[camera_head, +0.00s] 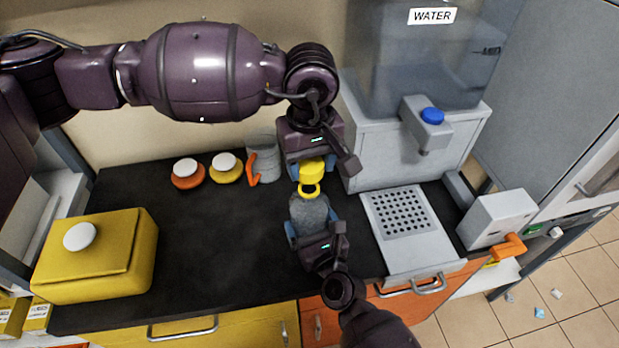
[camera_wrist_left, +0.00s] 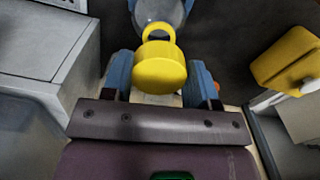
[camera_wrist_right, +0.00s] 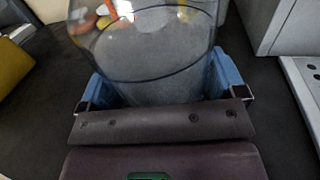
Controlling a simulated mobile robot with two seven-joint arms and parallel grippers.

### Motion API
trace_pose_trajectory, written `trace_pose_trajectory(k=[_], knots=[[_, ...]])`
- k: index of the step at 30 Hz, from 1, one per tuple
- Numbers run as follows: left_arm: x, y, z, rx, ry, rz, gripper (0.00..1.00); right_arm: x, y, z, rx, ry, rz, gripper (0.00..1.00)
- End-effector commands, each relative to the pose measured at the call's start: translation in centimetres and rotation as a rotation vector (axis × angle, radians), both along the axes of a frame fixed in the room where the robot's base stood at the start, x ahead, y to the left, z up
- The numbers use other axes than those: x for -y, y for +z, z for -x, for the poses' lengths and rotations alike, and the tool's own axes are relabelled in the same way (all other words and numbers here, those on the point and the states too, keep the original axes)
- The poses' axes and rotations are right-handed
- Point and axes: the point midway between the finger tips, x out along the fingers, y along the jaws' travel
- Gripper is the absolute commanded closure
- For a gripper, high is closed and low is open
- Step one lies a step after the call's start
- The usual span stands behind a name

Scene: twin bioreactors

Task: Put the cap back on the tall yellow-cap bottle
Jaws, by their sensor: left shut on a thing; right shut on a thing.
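The yellow cap (camera_head: 312,170) is between the blue fingers of my left gripper (camera_head: 309,169), which is shut on it. The left wrist view shows the cap (camera_wrist_left: 159,70) with a yellow ring (camera_wrist_left: 158,31) at its far side, by the clear bottle (camera_wrist_left: 160,10). My right gripper (camera_head: 312,228) is shut on the body of the clear grey bottle (camera_head: 309,212); the bottle (camera_wrist_right: 145,60) also fills the space between its fingers in the right wrist view. The ring overlaps the bottle's end in the head view. I cannot tell whether cap and bottle touch.
A yellow box (camera_head: 100,275) with a white knob stands at the left. The counter's front middle is clear.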

Motion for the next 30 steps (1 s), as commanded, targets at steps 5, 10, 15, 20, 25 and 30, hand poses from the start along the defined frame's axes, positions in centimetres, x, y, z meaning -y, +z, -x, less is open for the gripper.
trace_pose_trajectory(k=[5, 10, 15, 20, 25, 30], knots=[[0.0, -2.3, 0.0, -0.002, 0.000, 0.001, 0.68, 0.0, 0.0, 0.0, 0.000, 0.000, 0.000, 0.53], [0.0, -3.1, 0.0, 0.001, -0.001, 0.001, 0.68, 0.0, 0.0, 0.0, 0.000, 0.000, 0.001, 0.53], [0.0, -3.1, 0.0, 0.001, 0.000, 0.001, 0.68, 0.0, 0.0, 0.0, 0.000, 0.000, 0.001, 0.53], [0.0, -3.0, 0.0, 0.000, 0.000, 0.001, 0.68, 0.0, 0.0, 0.0, 0.000, 0.000, 0.001, 0.53], [0.0, -3.2, 0.0, 0.000, 0.000, 0.001, 0.68, 0.0, 0.0, 0.0, 0.000, 0.000, 0.001, 0.53], [0.0, -4.0, 0.0, -0.001, 0.001, 0.001, 0.68, 0.0, 0.0, 0.0, 0.000, 0.000, 0.001, 0.53]])
